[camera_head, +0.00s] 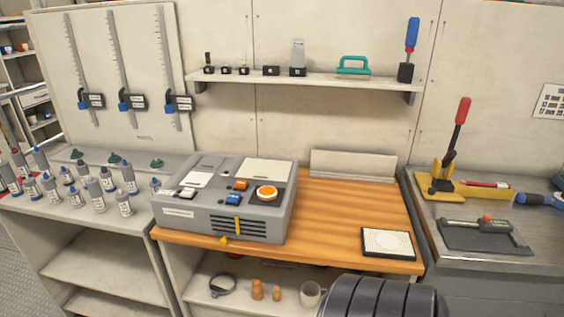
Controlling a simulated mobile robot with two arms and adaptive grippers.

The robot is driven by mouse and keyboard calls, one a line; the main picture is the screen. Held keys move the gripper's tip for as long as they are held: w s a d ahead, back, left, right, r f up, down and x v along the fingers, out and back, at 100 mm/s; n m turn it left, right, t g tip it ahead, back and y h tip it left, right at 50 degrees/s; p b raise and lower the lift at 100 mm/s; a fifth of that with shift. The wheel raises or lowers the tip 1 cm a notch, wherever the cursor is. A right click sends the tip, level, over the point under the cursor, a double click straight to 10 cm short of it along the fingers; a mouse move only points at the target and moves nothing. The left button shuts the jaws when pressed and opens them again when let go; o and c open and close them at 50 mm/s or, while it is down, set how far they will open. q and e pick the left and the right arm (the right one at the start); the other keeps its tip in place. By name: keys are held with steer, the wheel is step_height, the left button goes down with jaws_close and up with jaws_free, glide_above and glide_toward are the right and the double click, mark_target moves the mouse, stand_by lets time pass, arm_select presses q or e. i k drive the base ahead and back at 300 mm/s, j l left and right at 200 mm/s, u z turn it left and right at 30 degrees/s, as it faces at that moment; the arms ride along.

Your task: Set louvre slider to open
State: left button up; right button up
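A grey box-shaped machine (190,222) stands on the left part of the wooden bench top. Its front face has a dark slatted louvre (255,230) at the right. A narrow upright yellow slider (238,226) sits across these slats, left of their middle. A small yellow pointer (224,241) shows at the lower front edge. The machine's top carries an orange round knob (266,193), an orange button (241,185), a blue button (233,199) and pale panels. I cannot read the slider's setting from here. Neither of my grippers is in view.
The wooden bench top (340,215) is clear right of the machine, up to a framed white pad (387,243). Several bottles (93,195) stand on the left counter. A red-handled press (455,140) stands on the right counter. A mug (311,294) sits below. A dark ribbed shape fills the bottom right.

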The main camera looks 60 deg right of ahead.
mark_target(223, 241)
steer(key=z, duration=1.65)
